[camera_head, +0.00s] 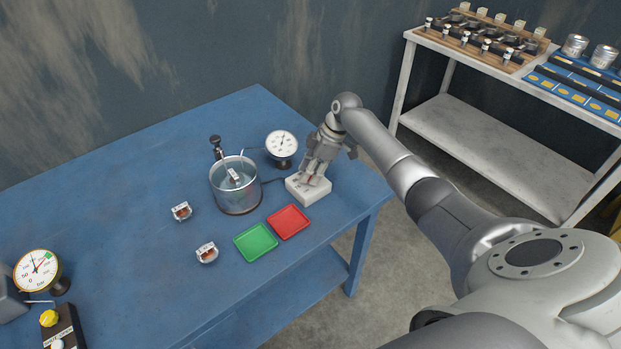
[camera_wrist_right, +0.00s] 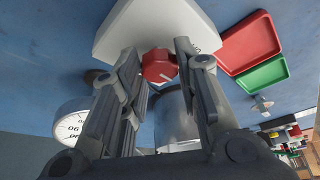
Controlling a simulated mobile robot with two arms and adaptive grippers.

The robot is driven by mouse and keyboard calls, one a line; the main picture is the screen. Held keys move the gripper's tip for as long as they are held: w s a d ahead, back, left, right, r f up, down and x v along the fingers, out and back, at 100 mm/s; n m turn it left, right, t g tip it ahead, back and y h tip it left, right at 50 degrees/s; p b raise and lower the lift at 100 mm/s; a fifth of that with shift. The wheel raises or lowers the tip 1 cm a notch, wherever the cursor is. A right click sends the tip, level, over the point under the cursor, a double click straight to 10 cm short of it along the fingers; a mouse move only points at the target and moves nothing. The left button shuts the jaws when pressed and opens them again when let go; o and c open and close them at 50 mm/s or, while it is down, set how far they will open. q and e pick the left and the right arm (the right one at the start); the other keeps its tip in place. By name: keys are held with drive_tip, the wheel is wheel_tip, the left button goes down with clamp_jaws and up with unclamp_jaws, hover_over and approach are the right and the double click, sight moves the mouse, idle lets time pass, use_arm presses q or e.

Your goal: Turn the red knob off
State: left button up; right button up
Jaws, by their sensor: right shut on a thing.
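The red knob (camera_wrist_right: 158,66) sits on a white control box (camera_wrist_right: 150,28) and shows between my right gripper's fingers in the right wrist view. The knob has a pale pointer mark on its face. In the head view the white box (camera_head: 308,190) stands on the blue table, and the right gripper (camera_head: 316,178) reaches down over it, hiding most of the knob. The right gripper (camera_wrist_right: 160,72) is shut on the knob, with one finger on each side. My left gripper is not in view.
A metal pot (camera_head: 236,190) and a dial gauge (camera_head: 282,145) stand beside the box. A red tray (camera_head: 288,222) and a green tray (camera_head: 256,242) lie in front. Two small labelled items (camera_head: 181,211) (camera_head: 207,253) are on the blue table (camera_head: 130,250).

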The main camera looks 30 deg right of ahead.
drive_tip(key=n+b, duration=0.2)
drive_tip(key=n+g+b, duration=0.1)
drive_tip(key=n+b, duration=0.1)
drive_tip(key=b, duration=0.1)
drive_tip(key=n+g+b, duration=0.1)
drive_tip(key=n+b, duration=0.1)
drive_tip(key=shift+w+f+y, duration=0.25)
drive_tip(key=shift+y, duration=0.05)
drive_tip(key=shift+r+n+g+b, duration=0.2)
drive_tip(key=shift+n+g+b, duration=0.6)
drive_tip(key=shift+n+b, duration=0.95)
drive_tip(key=o, duration=1)
drive_tip(key=shift+r, duration=0.1)
drive_tip(key=v, duration=0.7)
drive_tip(key=shift+r, duration=0.2)
drive_tip(key=shift+w, duration=0.1)
